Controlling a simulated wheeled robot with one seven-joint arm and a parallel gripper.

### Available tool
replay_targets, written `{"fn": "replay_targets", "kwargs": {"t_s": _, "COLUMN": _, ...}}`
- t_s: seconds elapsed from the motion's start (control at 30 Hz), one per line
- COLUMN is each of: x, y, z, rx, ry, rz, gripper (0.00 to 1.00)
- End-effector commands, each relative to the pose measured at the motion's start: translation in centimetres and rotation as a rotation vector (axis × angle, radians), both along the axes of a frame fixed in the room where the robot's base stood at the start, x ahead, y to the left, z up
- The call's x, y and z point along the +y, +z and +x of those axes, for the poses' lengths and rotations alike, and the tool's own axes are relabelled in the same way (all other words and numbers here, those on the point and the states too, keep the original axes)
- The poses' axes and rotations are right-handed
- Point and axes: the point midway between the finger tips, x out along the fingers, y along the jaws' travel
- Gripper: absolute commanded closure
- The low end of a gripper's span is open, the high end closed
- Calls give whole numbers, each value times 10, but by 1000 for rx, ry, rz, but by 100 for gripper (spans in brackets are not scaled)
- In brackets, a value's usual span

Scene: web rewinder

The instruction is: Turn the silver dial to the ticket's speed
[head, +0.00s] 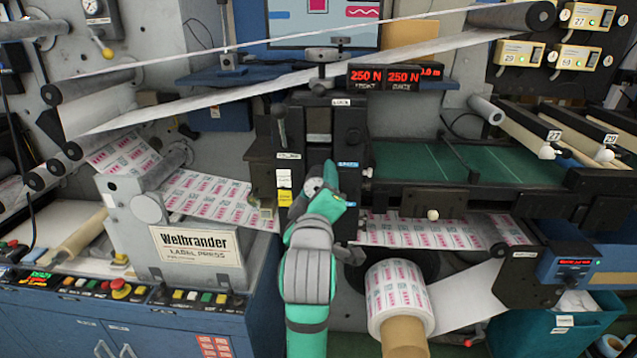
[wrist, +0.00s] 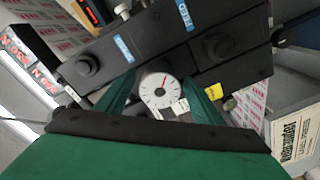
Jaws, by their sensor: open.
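The silver dial (wrist: 161,89) shows a white face with tick marks and a red pointer tilted up and slightly right. Its numbers are too small to read. In the head view the dial (head: 313,186) is partly hidden by my gripper (head: 326,187). In the wrist view my open gripper (wrist: 163,98) has one green finger on each side of the dial; I cannot tell whether they touch it. A yellow tag (head: 284,197) hangs left of the dial, and a small white label (wrist: 180,106) sits beside it. I cannot tell which is the ticket.
Black knobs (wrist: 88,62) and (wrist: 220,46) stick out of the dark machine frame near the dial. A printed label web (head: 430,232) runs to the right, with a label roll (head: 398,290) below. The Welbrander press (head: 199,247) stands left. Red tension displays (head: 387,77) are above.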

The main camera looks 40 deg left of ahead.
Motion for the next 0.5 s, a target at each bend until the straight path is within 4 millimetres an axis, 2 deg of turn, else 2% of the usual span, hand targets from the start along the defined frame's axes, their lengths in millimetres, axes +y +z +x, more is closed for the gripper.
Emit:
{"fn": "replay_targets", "kwargs": {"t_s": 0.23, "x": 0, "y": 0, "z": 0, "rx": -1, "ry": -1, "rz": 0, "gripper": 38}}
{"fn": "replay_targets", "kwargs": {"t_s": 0.4, "x": 0, "y": 0, "z": 0, "rx": -1, "ry": -1, "rz": 0, "gripper": 79}}
{"fn": "replay_targets", "kwargs": {"t_s": 0.5, "x": 0, "y": 0, "z": 0, "rx": 0, "ry": 0, "rz": 0, "gripper": 79}}
